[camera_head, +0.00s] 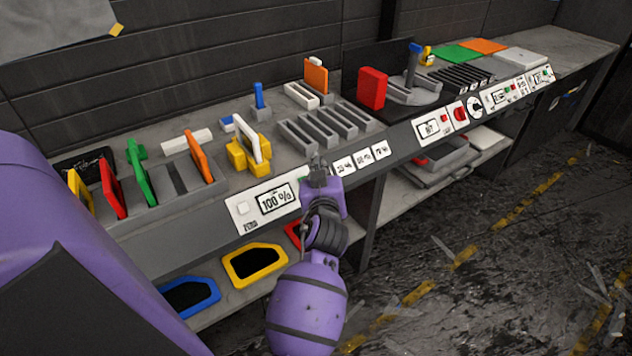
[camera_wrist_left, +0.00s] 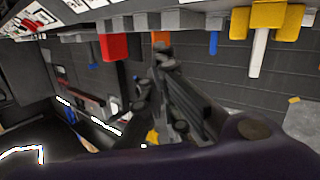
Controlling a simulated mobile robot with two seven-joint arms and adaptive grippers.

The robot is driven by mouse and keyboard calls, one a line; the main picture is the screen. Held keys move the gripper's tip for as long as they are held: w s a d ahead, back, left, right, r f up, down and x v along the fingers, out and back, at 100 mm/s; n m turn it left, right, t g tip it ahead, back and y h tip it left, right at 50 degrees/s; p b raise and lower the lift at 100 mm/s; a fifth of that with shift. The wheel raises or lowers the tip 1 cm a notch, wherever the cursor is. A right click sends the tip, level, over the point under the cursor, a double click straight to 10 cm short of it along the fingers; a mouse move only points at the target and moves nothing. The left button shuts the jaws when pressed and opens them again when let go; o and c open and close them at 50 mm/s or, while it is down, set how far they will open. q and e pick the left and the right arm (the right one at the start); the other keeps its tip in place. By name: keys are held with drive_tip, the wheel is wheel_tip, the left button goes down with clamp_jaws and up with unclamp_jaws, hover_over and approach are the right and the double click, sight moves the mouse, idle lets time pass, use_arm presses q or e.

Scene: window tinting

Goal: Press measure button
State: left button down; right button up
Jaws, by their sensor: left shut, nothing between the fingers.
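My left gripper (camera_head: 318,168) is shut and empty, at the panel's right end. I cannot tell whether it touches the panel. In the left wrist view the closed fingers (camera_wrist_left: 163,62) show. My right gripper is not in view.
The bench holds a yellow clamp-like device (camera_head: 236,155), grey slotted racks (camera_head: 300,138), a red block (camera_head: 372,88) and coloured tabs at left. A second panel (camera_head: 432,127) with buttons and a dial lies right.

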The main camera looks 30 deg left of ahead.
use_arm(q)
drive_tip(key=shift+n, duration=0.3)
drive_tip(key=a+f+b, duration=0.1)
drive_tip(key=a+f, duration=0.1)
drive_tip(key=w+a+f+b, duration=0.1)
drive_tip(key=a+f, duration=0.1)
drive_tip(key=w+a+f+b, duration=0.1)
drive_tip(key=a+f, duration=0.1)
drive_tip(key=shift+f, duration=0.15)
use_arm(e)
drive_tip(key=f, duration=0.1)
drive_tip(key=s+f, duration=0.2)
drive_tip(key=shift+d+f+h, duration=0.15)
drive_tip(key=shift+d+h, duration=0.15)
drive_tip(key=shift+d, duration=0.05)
use_arm(q)
drive_tip(key=shift+w, duration=0.1)
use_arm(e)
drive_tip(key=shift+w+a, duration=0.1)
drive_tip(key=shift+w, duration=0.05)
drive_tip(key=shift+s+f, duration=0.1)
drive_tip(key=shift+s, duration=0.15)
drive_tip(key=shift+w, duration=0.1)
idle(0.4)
use_arm(q)
drive_tip(key=shift+a+f, duration=0.1)
